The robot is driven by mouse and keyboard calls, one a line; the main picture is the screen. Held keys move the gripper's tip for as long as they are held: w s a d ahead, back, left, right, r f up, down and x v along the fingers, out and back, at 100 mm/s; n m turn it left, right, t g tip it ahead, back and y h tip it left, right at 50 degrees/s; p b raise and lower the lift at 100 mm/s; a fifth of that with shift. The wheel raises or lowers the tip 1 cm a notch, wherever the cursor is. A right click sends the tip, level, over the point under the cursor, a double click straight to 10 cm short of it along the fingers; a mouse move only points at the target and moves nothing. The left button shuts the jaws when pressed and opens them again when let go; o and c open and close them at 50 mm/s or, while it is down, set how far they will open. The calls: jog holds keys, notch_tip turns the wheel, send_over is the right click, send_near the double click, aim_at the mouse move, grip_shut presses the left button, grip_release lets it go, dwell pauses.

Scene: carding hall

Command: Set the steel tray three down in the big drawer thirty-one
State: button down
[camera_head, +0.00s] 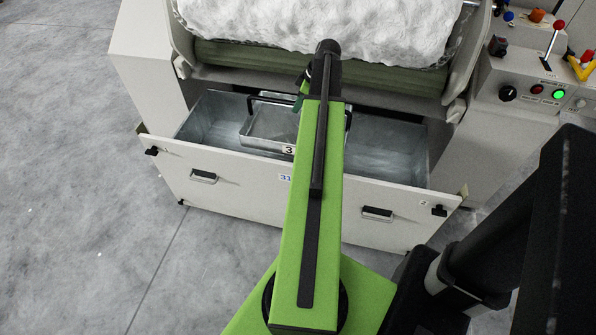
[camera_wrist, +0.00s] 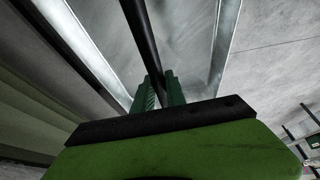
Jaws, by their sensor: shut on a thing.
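The steel tray three (camera_head: 262,144), a shallow metal tray with black handles and a "3" label, is within the opening of the big drawer thirty-one (camera_head: 238,190). The drawer is pulled open, with bare metal floor visible on both sides of the tray. My gripper (camera_head: 299,101) is at the tray's far side, partly hidden by my arm. In the wrist view my gripper (camera_wrist: 159,92) is shut on a black handle bar of the tray. My arm hides the tray's right part. I cannot tell whether the tray touches the drawer floor.
The carding machine's green roller (camera_head: 225,54) and white fibre (camera_head: 270,20) overhang the drawer's back. A control panel (camera_head: 530,95) with knobs and lamps stands at the right. The drawer front has two handles (camera_head: 203,177) and black corner knobs. Grey floor (camera_head: 70,180) at the left is clear.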

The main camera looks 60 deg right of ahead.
notch_tip(320, 180, down, 27)
jog(key=b, duration=2.6)
jog(key=shift+w+f, duration=0.15)
jog(key=c, duration=1.8)
grip_release()
jog(key=shift+d+f+b, duration=0.1)
jog(key=shift+f+b, duration=0.05)
jog(key=shift+b, duration=0.2)
jog(key=o, duration=0.4)
jog(key=shift+o, duration=0.2)
jog(key=p+v, duration=1.1)
jog(key=v, duration=0.1)
